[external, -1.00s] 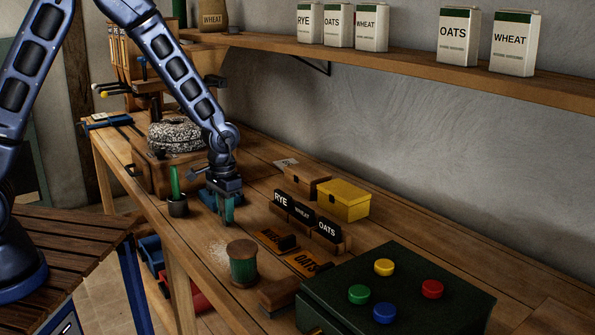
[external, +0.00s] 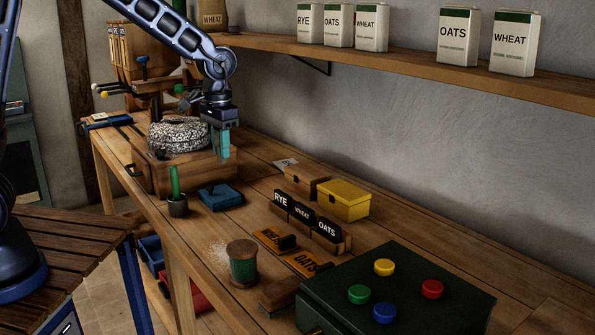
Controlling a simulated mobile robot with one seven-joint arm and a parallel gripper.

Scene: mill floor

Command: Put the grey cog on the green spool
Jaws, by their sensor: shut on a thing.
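The green spool (external: 243,268), with wooden ends and green winding, stands upright near the front edge of the bench. My gripper (external: 221,155) points down with its teal fingers shut, raised above the bench behind and to the left of the spool. What sits between the fingers is mostly hidden and too small to make out. I see no grey cog lying anywhere else in view, so the held thing appears to be the cog. A blue block with a short peg (external: 220,197) lies on the bench below my gripper.
A dark cup with a green stick (external: 177,206) stands left of the blue block. A millstone box (external: 190,170) is behind. Label blocks (external: 302,212), a yellow box (external: 343,203) and a dark green button box (external: 398,290) lie to the right. Pale powder lies beside the spool.

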